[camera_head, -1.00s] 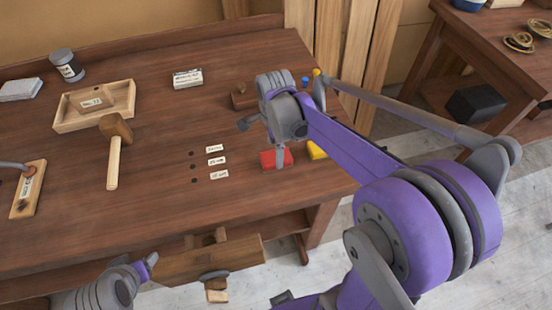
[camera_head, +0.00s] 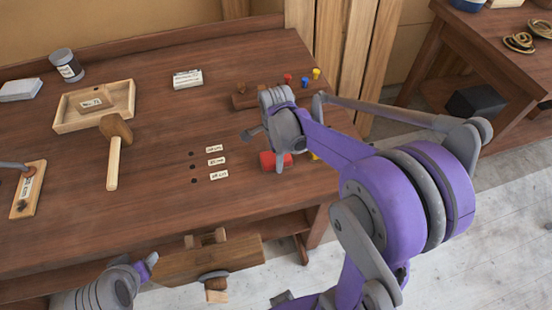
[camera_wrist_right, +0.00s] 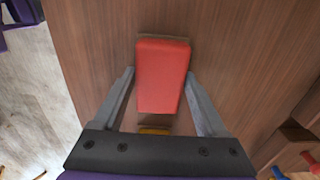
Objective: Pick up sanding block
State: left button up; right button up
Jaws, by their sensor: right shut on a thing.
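A red block (camera_head: 267,160), which looks like the sanding block, is near the right end of the workbench. In the right wrist view the red block (camera_wrist_right: 162,75) lies between the two fingers, with a thin brown edge at its far end. My right gripper (camera_head: 281,163) points down, shut on it; the gripper also shows in the right wrist view (camera_wrist_right: 161,82). I cannot tell whether the block touches the bench. A yellow block (camera_wrist_right: 154,131) is partly hidden behind the gripper. Part of my left arm shows at lower left, but its gripper does not.
Small labels (camera_head: 216,162) lie left of the red block. Small coloured pegs (camera_head: 304,81) stand behind my right wrist.

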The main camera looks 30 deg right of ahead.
jog(key=shift+c, duration=0.7)
jog(key=shift+r, duration=0.1)
notch_tip(320, 180, up, 10)
jog(key=shift+f, duration=0.1)
jog(key=o, duration=0.9)
jog(key=c, duration=0.7)
jog(key=shift+o, duration=0.2)
jog(key=shift+f, duration=0.1)
